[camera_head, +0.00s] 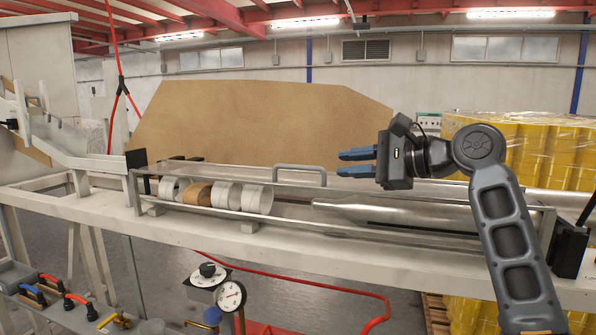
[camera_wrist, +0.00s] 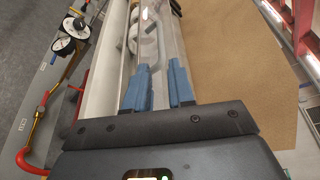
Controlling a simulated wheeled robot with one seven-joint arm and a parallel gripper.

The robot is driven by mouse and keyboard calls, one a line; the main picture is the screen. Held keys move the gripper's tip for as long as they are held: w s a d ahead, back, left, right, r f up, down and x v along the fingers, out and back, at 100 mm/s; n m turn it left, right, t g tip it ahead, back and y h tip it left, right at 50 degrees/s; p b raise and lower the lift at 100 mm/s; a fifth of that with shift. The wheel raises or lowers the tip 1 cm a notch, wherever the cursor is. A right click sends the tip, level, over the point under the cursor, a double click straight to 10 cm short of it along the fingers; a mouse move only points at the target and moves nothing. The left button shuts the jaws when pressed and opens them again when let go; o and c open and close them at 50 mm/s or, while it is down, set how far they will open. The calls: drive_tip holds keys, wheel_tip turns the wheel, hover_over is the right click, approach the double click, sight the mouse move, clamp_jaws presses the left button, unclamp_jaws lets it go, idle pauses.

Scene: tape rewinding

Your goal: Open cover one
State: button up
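The cover (camera_head: 245,172) is a long, clear panel over the trough of the machine, lying flat and closed. A grey bar handle (camera_head: 300,169) stands up from it near its middle. My gripper (camera_head: 357,162) is to the right of the handle and a little above the cover, with its blue fingers pointing left toward the handle. In the wrist view the two blue fingers (camera_wrist: 161,85) are apart with nothing between them, and the handle (camera_wrist: 149,27) shows ahead of the fingertips. Under the cover are white rolls and one brown roll (camera_head: 197,193).
A brown board (camera_head: 250,125) stands behind the machine. A metal cylinder (camera_head: 385,211) lies in the trough below my arm. Dials (camera_head: 230,296) and a red pipe (camera_head: 330,288) are in front. Yellow stacked goods (camera_head: 550,145) are at the back right.

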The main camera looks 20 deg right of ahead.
sight(307, 168)
drive_tip(key=b+x, duration=0.1)
drive_tip(key=x, duration=1.1)
clamp_jaws()
drive_tip(key=shift+s, duration=0.1)
